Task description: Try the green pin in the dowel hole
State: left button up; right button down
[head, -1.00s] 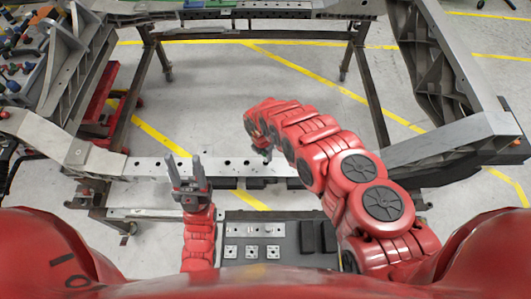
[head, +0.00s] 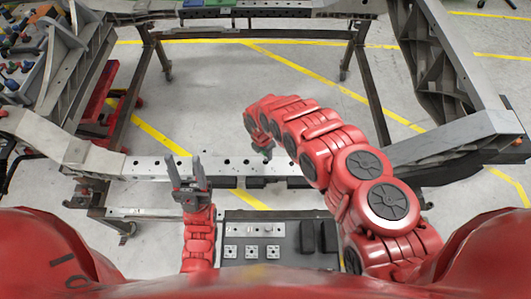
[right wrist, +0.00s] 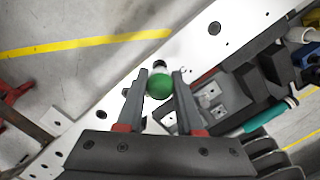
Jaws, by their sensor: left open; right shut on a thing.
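The green pin shows in the right wrist view as a round green head (right wrist: 159,86) with a short dark and pale part beyond it. My right gripper (right wrist: 161,80) is shut on it. The pin is over or close to the pale beam with holes (right wrist: 93,112); I cannot tell whether its tip is in a hole. A dark hole (right wrist: 214,28) shows in the beam up and right of the pin. In the head view my right gripper (head: 264,150) is at the beam (head: 150,167), partly hidden by my arm. My left gripper (head: 188,175) is open and empty, pointing up in front of the beam.
A dark tray (head: 290,228) with small metal plates and black blocks lies in front of the beam. In the right wrist view a teal-handled tool (right wrist: 268,116) lies near dark blocks. Grey frame beams (head: 450,140) stand to the right. Floor inside the frame is clear.

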dwell(0.8)
jog(key=shift+f+b, duration=0.3)
jog(key=shift+b, duration=0.2)
jog(key=shift+f+b, duration=0.95)
jog(key=shift+f, duration=0.15)
jog(key=shift+r, duration=0.1)
jog(key=shift+c, duration=2.3)
grip_release()
